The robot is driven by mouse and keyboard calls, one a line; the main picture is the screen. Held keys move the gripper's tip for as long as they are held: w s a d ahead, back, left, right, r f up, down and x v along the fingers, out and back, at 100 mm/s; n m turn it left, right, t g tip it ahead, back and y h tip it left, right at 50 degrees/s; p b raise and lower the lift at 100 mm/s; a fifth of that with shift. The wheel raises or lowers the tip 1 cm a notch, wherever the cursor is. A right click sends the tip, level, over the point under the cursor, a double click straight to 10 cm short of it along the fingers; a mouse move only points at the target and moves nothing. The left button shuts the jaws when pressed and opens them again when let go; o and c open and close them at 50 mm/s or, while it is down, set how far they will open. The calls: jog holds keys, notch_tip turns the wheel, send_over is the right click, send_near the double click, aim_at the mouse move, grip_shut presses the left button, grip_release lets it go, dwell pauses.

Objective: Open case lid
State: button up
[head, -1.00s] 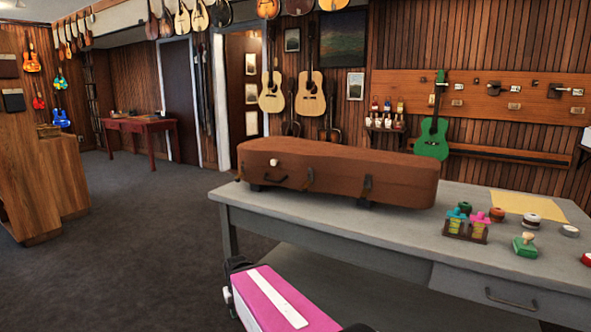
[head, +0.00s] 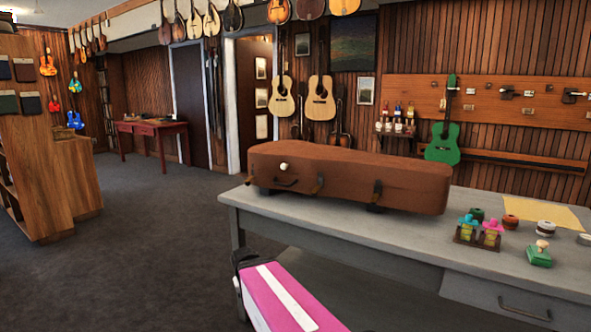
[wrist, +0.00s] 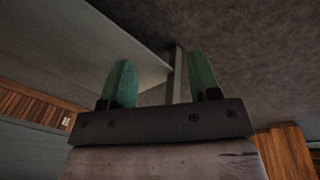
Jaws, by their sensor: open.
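The brown instrument case (head: 350,178) lies shut on the grey table (head: 300,216) in the head view. A round white knob (head: 284,166), a handle (head: 286,184) and dark latches (head: 318,185) show on its near side. My gripper (wrist: 158,85) shows in the wrist view with its two green fingers apart and nothing between them. It is away from the case, which is not in the wrist view. In the head view my pink and white arm part shows at the bottom, in front of the table, and the gripper itself is not in view.
Ink bottles in a holder (head: 478,231), a green stamp (head: 539,254), small round tins (head: 511,222) and a yellow sheet (head: 545,214) lie on the table's right. A wooden counter (head: 70,180) stands left. The carpet (head: 150,260) between is clear.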

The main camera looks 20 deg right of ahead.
jog(key=w+d+r+t+h, duration=0.1)
jog(key=w+d+r+h, duration=0.1)
jog(key=w+d+r, duration=0.35)
jog(key=m+t+h, duration=0.3)
jog(key=t+h, duration=0.2)
jog(key=h, duration=0.4)
send_near(283, 167)
jog(key=x, duration=0.9)
jog(key=shift+w+d+f, duration=0.1)
jog(key=shift+w+d, duration=0.15)
grip_shut()
